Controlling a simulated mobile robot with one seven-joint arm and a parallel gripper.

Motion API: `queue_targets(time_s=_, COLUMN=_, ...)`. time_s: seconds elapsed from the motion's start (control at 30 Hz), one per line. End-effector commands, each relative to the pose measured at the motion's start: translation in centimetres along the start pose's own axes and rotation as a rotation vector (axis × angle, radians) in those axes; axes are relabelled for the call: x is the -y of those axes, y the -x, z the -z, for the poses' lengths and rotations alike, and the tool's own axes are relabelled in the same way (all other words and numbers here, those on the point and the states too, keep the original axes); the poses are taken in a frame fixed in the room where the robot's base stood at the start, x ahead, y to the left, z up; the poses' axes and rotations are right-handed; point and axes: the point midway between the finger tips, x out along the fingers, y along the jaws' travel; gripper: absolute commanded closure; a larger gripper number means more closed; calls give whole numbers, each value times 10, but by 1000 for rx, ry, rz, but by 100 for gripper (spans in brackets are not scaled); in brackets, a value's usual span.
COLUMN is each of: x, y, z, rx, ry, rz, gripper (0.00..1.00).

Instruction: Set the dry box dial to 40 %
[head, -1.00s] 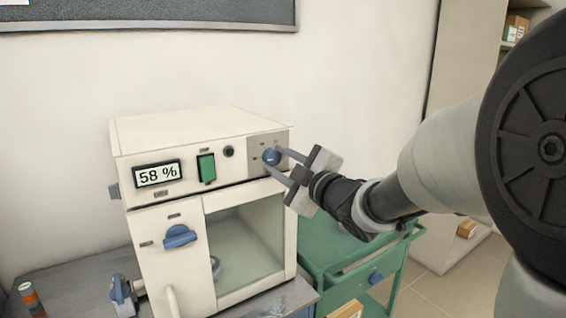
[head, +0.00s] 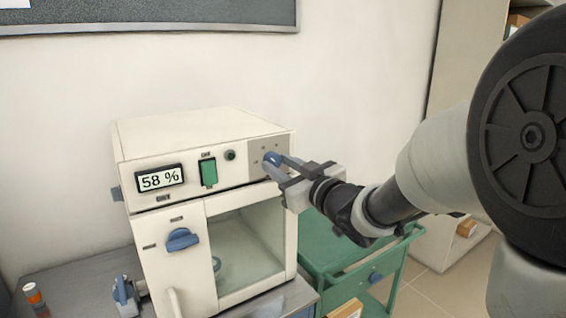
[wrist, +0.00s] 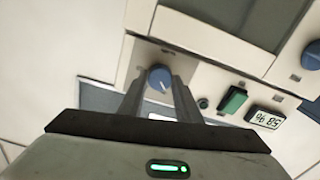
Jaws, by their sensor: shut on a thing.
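The dry box (head: 145,160) is a white cabinet with a glass-windowed door. Its display (head: 160,179) reads 58 %. The blue dial (head: 272,159) sits at the right end of the top panel. My gripper (head: 276,169) reaches in from the right and is shut on the dial. In the wrist view the dial (wrist: 160,76) lies between the two fingers, with a pale pointer mark on its face. The display (wrist: 265,117) appears upside down there. The fingers hide part of the dial in the head view.
A green rocker switch (head: 208,173) and a dark button (head: 230,155) are left of the dial. A blue door knob (head: 182,239) is below the display. A green cart (head: 340,262) stands to the right.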

Motion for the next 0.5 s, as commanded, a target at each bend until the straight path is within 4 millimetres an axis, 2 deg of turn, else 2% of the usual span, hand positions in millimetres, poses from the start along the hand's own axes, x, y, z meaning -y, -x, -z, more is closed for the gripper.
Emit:
queue_targets(time_s=0.2, x=0, y=0, z=0, rx=3, ry=-137, rz=0, gripper=92)
queue_targets(time_s=0.5, x=0, y=0, z=-1, rx=3, ry=-233, rz=-1, gripper=92)
